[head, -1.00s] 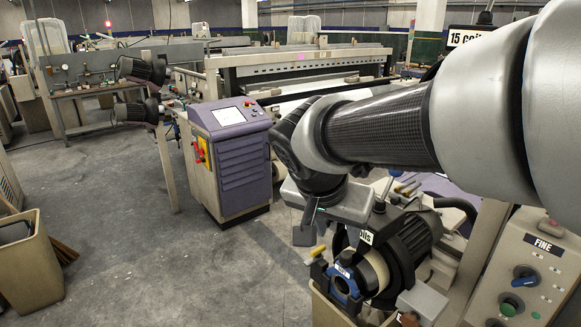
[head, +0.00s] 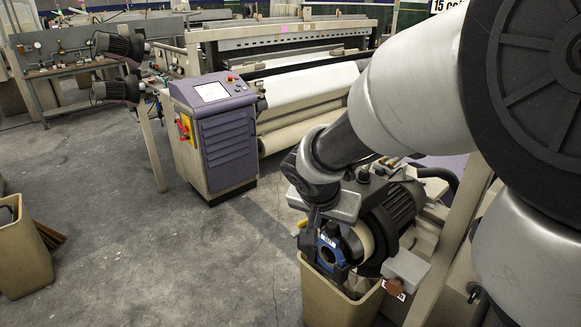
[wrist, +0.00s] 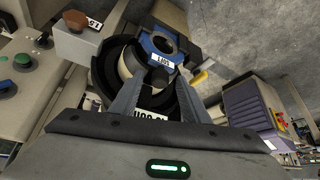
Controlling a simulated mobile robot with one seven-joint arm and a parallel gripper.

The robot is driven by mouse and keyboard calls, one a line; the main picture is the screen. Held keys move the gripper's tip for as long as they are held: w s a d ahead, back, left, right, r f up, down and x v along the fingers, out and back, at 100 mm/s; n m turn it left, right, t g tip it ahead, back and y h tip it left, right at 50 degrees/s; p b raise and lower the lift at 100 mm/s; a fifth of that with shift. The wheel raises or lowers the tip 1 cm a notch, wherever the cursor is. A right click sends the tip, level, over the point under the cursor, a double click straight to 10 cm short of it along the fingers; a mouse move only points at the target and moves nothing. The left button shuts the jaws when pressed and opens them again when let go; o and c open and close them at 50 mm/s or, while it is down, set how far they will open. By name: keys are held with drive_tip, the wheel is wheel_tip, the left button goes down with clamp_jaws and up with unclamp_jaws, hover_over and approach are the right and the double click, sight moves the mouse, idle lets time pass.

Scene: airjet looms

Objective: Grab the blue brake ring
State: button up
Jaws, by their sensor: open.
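The blue brake ring (head: 340,258) sits on the front of a dark motor-like unit, above a beige bin, in the head view. It has a dark centre hole and a white label. In the wrist view the blue brake ring (wrist: 147,45) is at the upper middle, just beyond my fingertips. My gripper (wrist: 156,82) is open, with one finger on each side of a pale hub behind the ring. Nothing is held between the fingers. In the head view my gripper (head: 314,226) is close to the ring's upper left, and contact cannot be told.
The dark ribbed motor (head: 402,205) is right behind the ring. A beige bin (head: 325,302) stands below it. A purple control cabinet (head: 228,145) stands to the left. A yellow handle (wrist: 199,77) is close to the right finger. Open grey floor lies to the left.

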clamp_jaws()
drive_tip(key=shift+r, duration=0.1)
